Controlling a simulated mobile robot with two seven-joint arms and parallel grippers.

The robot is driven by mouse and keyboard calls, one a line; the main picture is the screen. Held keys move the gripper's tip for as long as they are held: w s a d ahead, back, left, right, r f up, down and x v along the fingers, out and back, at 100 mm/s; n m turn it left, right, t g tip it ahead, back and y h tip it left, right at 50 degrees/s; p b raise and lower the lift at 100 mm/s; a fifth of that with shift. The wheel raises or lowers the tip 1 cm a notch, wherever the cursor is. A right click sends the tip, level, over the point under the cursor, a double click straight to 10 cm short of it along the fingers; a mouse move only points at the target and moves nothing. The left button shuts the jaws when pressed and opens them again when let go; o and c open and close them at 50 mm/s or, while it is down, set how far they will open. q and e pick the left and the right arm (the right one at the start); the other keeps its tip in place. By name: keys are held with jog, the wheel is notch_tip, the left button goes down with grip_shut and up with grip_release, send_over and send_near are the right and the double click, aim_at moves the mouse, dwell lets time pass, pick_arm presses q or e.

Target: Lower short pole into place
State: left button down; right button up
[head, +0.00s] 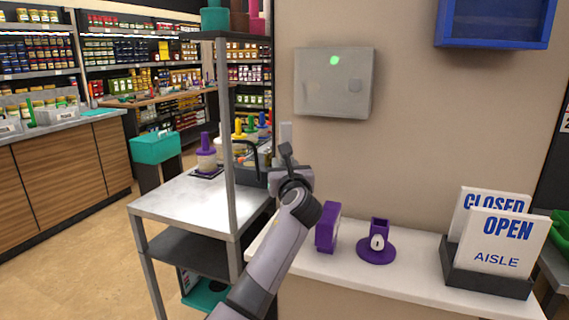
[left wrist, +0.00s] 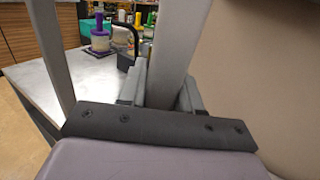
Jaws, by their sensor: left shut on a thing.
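My left gripper (head: 288,160) is at the back right corner of the metal table, in front of the beige wall. In the left wrist view, its two fingers (left wrist: 160,92) are shut on a light grey pole (left wrist: 176,45), which runs up out of the picture. In the head view, a short light grey piece (head: 286,131) above the gripper looks like the top of this pole. The gripper hides the part below. I cannot tell whether the pole's lower end touches anything. My right gripper is not in view.
A tall grey upright (head: 229,160) rises from the metal table (head: 165,207) to a shelf, left of my arm. A purple-topped container (head: 206,155) and a black handle stand behind. Purple holders (head: 376,248) and sign boards (head: 503,238) stand on the white counter at the right.

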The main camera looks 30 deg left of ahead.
pick_arm(q)
jog(key=shift+d+f+b, duration=0.1)
jog(key=shift+f+b, duration=1.2)
jog(key=shift+f, duration=2.95)
jog(key=shift+g, duration=0.3)
jog(key=c, duration=1.1)
grip_release()
jog(key=o, duration=0.4)
jog(key=shift+w+f, duration=0.2)
jog(key=shift+r, duration=0.3)
jog(key=shift+a+r+p, duration=0.2)
jog(key=shift+r+p, duration=3.25)
jog(key=shift+r, duration=2.15)
